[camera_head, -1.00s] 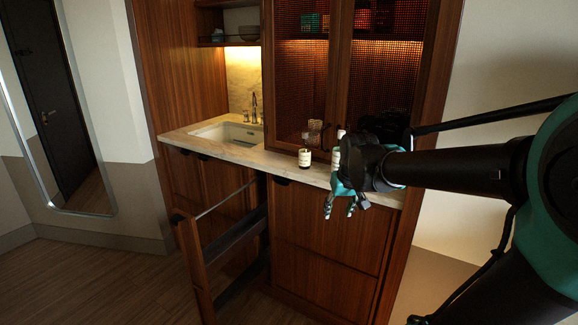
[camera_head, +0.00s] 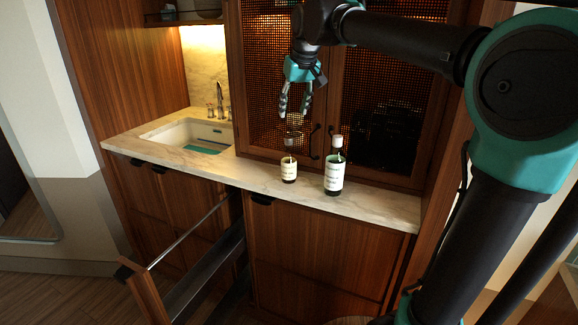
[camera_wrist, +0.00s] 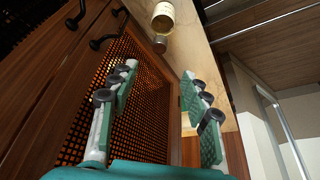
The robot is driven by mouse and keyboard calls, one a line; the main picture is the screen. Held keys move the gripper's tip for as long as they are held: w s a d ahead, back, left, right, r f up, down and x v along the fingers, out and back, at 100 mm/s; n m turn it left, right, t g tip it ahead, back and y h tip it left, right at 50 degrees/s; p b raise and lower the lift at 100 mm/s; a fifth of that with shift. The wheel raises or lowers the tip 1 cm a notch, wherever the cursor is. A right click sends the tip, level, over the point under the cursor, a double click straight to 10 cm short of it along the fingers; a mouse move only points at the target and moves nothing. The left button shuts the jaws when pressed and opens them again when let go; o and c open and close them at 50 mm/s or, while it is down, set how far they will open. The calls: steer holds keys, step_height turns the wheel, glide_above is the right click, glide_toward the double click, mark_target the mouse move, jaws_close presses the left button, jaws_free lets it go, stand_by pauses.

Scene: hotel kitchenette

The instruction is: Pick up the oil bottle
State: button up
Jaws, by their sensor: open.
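Two labelled bottles stand upright on the marble counter, and I cannot read which one holds oil. The short dark bottle (camera_head: 289,171) has a cream label; the taller dark bottle (camera_head: 334,175) to its right has a white cap and white label. My gripper (camera_head: 294,108) is open and empty, fingers pointing down, above and apart from the short bottle. In the wrist view my gripper (camera_wrist: 160,72) has its two green-padded fingers spread, with a cream-labelled bottle (camera_wrist: 163,16) beyond them at the top edge, partly cut off.
The marble counter (camera_head: 385,203) has bare room right of the tall bottle. Mesh-fronted cabinet doors (camera_head: 262,75) with dark handles rise close behind the bottles. A sink (camera_head: 165,134) with a faucet (camera_head: 220,100) is at left. A pulled-out drawer (camera_head: 205,268) juts out below the counter.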

glide_above(289, 138)
steer(key=s, duration=0.2)
step_height(289, 138, down, 6)
steer(key=shift+d+x, duration=0.2)
steer(key=shift+x, duration=0.85)
steer(key=shift+d+x, duration=0.15)
steer(key=shift+x, duration=0.9)
steer(key=shift+d+x, duration=0.2)
steer(key=shift+x, duration=0.85)
steer(key=shift+w, duration=0.1)
steer(key=shift+c, duration=0.5)
jaws_close()
